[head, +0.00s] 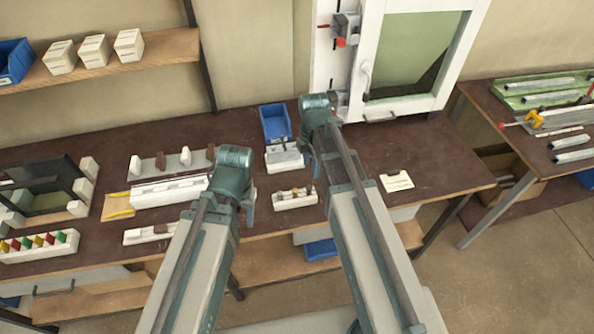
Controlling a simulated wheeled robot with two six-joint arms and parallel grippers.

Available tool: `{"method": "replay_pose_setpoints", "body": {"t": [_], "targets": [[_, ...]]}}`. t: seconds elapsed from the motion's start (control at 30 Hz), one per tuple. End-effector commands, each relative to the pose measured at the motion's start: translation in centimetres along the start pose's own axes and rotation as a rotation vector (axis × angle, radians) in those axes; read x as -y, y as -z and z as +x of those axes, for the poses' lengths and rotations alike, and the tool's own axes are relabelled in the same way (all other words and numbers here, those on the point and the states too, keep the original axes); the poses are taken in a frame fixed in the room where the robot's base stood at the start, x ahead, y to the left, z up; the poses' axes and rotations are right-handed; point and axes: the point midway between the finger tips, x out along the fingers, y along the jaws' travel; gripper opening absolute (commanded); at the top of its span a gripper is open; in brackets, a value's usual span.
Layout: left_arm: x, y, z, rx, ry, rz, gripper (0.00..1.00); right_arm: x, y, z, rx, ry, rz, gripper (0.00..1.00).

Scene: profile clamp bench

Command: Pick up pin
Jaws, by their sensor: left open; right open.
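A small white block (296,200) with several small upright pieces sits near the bench's front edge, between my two arms. A pin cannot be told for certain at this size; the small pieces in the block may be pins. My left gripper (250,206) hangs just left of this block, open and empty, mostly hidden behind its own arm. My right gripper (308,168) is behind and above the block, near a grey-white fixture (284,158). It is open, and its arm hides most of it.
A blue bin (275,122) stands behind the fixture. White racks (168,192) and a row of coloured pieces (38,242) lie to the left. A pale note (397,181) lies right on otherwise clear bench. A white-framed window panel (412,60) stands at the back.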

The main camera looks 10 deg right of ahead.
Motion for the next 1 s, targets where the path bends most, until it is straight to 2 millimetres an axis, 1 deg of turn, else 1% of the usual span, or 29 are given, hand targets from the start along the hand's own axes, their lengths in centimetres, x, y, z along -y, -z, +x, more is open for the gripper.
{"method": "replay_pose_setpoints", "body": {"t": [0.03, 0.1, 0.37, 0.57, 0.9, 1.0], "targets": [[0.0, -0.1, -0.5, 0.000, 0.000, 0.000, 0.50, -0.2, -0.3, -0.5, -0.002, -0.002, -0.026, 0.60], [0.0, -0.1, -0.6, 0.000, 0.000, 0.000, 0.50, -0.3, -0.6, -0.6, -0.003, -0.003, -0.051, 0.60], [0.0, 0.0, 0.0, 0.000, 0.000, 0.001, 0.50, -0.3, -0.6, 0.0, -0.003, -0.003, -0.063, 0.60], [-0.2, 0.1, 2.0, 0.000, 0.001, 0.004, 0.50, -0.3, -0.6, 2.0, -0.003, -0.003, -0.062, 0.60], [-0.6, 0.4, 6.8, 0.000, 0.001, 0.005, 0.50, -0.3, -0.5, 6.9, -0.003, -0.003, -0.061, 0.60], [-0.7, 0.5, 7.9, 0.000, 0.001, 0.004, 0.50, -0.3, -0.5, 7.9, -0.003, -0.003, -0.061, 0.60]]}}
